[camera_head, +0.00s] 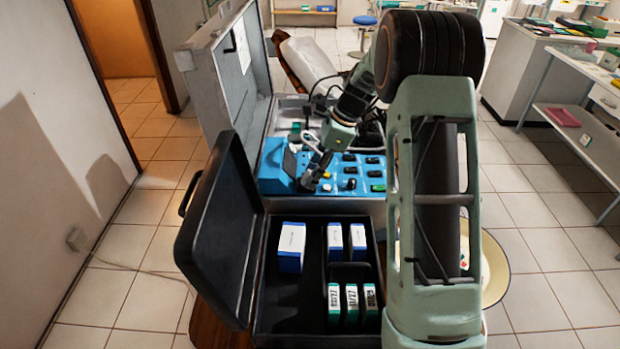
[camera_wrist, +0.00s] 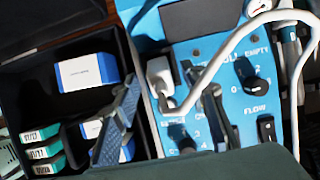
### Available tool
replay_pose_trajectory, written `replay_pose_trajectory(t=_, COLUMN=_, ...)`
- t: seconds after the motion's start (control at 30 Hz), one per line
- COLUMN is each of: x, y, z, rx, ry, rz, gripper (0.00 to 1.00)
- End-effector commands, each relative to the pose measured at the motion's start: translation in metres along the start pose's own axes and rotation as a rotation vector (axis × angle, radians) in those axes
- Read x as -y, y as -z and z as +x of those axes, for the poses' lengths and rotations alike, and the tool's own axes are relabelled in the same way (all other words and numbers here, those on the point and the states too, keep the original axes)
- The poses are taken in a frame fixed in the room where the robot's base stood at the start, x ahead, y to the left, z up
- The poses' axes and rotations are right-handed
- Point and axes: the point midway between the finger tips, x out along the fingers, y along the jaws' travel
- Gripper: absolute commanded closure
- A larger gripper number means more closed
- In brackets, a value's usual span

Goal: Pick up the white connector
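The white connector (camera_wrist: 160,74) sits upright on the blue control panel (camera_wrist: 183,58), with a white cable (camera_wrist: 203,82) looping from it up and to the right in the wrist view. My gripper (camera_wrist: 172,89) is open, with one dark finger to the left of the connector and one to the right. The connector shows between the fingers, and I cannot tell whether either touches it.
The panel has several knobs, including a black one (camera_wrist: 257,84), and dark switches. In front of it, an open black case (camera_head: 290,320) holds blue-and-white boxes (camera_head: 291,246) and green-and-white boxes (camera_head: 352,302). A grey case lid (camera_head: 232,75) stands upright at the left.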

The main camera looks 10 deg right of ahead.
Motion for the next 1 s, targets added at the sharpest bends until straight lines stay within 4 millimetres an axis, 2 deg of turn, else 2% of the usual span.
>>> replay_pose_trajectory(t=0.17, x=0.000, y=0.000, z=0.000, rx=0.000, ry=0.000, rz=0.000, gripper=0.62)
replay_pose_trajectory(t=0.5, x=0.000, y=0.000, z=0.000, rx=0.000, ry=0.000, rz=0.000, gripper=1.00)
replay_pose_trajectory(t=0.83, x=0.000, y=-0.001, z=-0.002, rx=0.000, ry=0.001, rz=-0.001, gripper=1.00)
replay_pose_trajectory(t=1.0, x=0.001, y=-0.005, z=-0.013, rx=0.000, ry=0.002, rz=-0.002, gripper=1.00)
